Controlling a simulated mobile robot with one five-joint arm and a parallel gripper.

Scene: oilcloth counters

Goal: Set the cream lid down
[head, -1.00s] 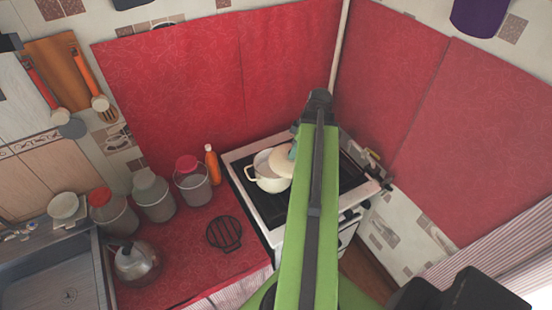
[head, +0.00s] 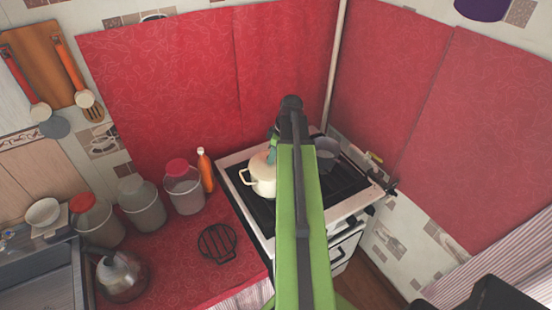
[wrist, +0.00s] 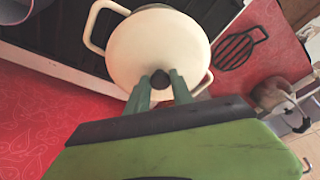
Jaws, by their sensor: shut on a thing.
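The cream lid (wrist: 155,45) fills the middle of the wrist view, its dark knob between the two green fingers of my gripper (wrist: 161,79). My gripper is shut on the knob. The lid lies over the cream pot (head: 262,184), whose two loop handles stick out from under it in the wrist view. I cannot tell whether the lid touches the pot's rim all round. In the head view my green arm hides the right side of the pot and most of my gripper.
The pot stands on the stove (head: 345,208). A grey pot (head: 326,154) is at its right, partly behind my arm. On the red counter are an orange bottle (head: 205,170), several jars, a black trivet (head: 216,243) and a kettle (head: 121,275).

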